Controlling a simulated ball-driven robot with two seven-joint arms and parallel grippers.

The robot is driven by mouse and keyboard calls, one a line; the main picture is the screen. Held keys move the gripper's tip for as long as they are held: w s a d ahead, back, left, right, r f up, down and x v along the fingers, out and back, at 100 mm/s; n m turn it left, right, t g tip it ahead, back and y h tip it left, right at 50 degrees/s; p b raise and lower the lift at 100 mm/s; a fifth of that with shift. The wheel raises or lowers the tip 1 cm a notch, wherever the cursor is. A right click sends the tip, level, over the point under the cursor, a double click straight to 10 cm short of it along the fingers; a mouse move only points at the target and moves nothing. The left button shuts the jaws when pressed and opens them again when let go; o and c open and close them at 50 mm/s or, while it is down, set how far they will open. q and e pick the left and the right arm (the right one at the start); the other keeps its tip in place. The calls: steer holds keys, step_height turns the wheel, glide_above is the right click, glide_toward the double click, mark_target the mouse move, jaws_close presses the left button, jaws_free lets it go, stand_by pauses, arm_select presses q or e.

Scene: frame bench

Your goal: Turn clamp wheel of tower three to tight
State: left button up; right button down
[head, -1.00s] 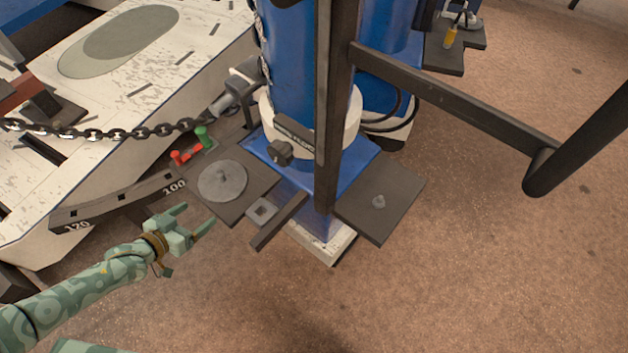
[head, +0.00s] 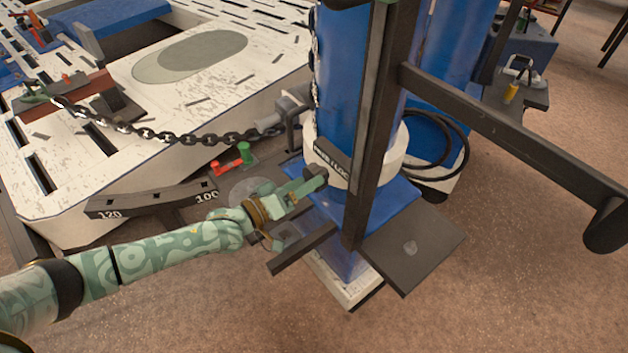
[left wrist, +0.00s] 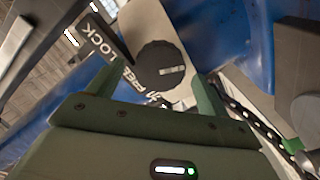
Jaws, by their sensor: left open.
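The blue tower (head: 345,70) stands in the middle of the head view, with a white collar low on it. A dark round clamp wheel (left wrist: 160,62) with a short pale mark sits on the collar. A black plate (left wrist: 108,55) beside it reads FREE and LOCK in the left wrist view. My left gripper (head: 300,188) is open at the wheel (head: 315,178), partly covering it in the head view. In the left wrist view the fingertips (left wrist: 156,82) stand to either side of the wheel; contact cannot be told. No tower number is readable. My right gripper is out of view.
A dark upright post (head: 369,130) and long bar (head: 490,115) stand right of the wheel. A chain (head: 150,132) hangs at the left. Dark plates (head: 414,246) stick out below. A scale arc (head: 150,200) marked 120 and 100 lies left. Open floor shows at the lower right.

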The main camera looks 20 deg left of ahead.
arm_select(q)
steer(key=shift+b+x, duration=0.3)
steer(key=shift+x, duration=1.15)
steer(key=c, duration=1)
